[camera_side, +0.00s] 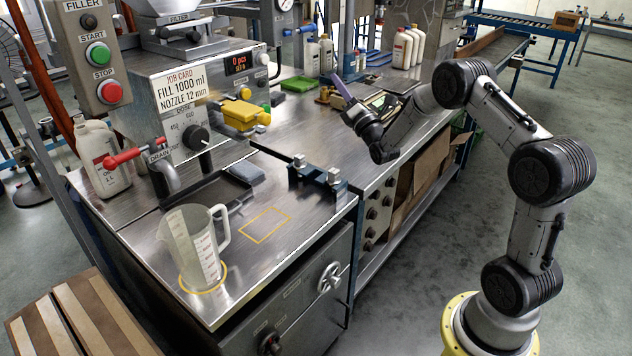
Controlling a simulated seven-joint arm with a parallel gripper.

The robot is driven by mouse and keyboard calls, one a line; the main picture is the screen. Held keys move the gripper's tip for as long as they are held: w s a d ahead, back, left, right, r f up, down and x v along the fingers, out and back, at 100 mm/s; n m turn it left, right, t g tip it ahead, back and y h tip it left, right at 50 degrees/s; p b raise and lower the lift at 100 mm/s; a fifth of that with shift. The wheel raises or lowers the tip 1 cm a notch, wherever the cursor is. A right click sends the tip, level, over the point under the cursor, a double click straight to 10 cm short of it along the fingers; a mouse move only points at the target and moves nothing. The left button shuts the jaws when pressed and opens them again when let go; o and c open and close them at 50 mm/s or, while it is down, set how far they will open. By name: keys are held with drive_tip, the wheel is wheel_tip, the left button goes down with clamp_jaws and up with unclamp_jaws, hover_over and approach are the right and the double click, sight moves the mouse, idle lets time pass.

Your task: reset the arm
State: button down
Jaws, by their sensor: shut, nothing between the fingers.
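My arm reaches in from the right and bends down over the back part of the steel bench (290,110). My gripper (343,90) is at the arm's far end, tilted up and to the left, clear of the jug and bottles. It is small in this view; it looks shut and holds nothing that I can see. A clear measuring jug (190,243) stands upright inside a yellow ring at the bench's front left corner. A yellow rectangle (265,225) marked on the bench is empty.
The filler (185,95) stands at the left with a red drain lever (135,155) and a job card. A blue fixture (317,175) sits at the bench's right edge. White bottles (100,160) stand at the left and back. A cardboard box (425,180) is below the arm.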

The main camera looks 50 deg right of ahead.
drive_tip(key=s+a+r+m+y, duration=0.2)
drive_tip(key=s+a+r+y, duration=0.15)
drive_tip(key=a+r, duration=0.75)
drive_tip(key=s+a+r+m+y, duration=0.1)
drive_tip(key=s+a+r+y, duration=0.25)
drive_tip(key=a+r, duration=0.65)
drive_tip(key=s+a+f+m+g, duration=0.2)
drive_tip(key=s+f+m+g, duration=0.6)
drive_tip(key=s, duration=0.7)
drive_tip(key=s+a+f+m+g+y, duration=0.1)
drive_tip(key=s+a+f+m+g, duration=0.2)
drive_tip(key=s+f+m+g, duration=0.5)
drive_tip(key=s+f+m, duration=0.4)
drive_tip(key=s+f, duration=0.3)
drive_tip(key=f, duration=0.1)
drive_tip(key=shift+f+m, duration=0.3)
drive_tip(key=shift+f, duration=0.05)
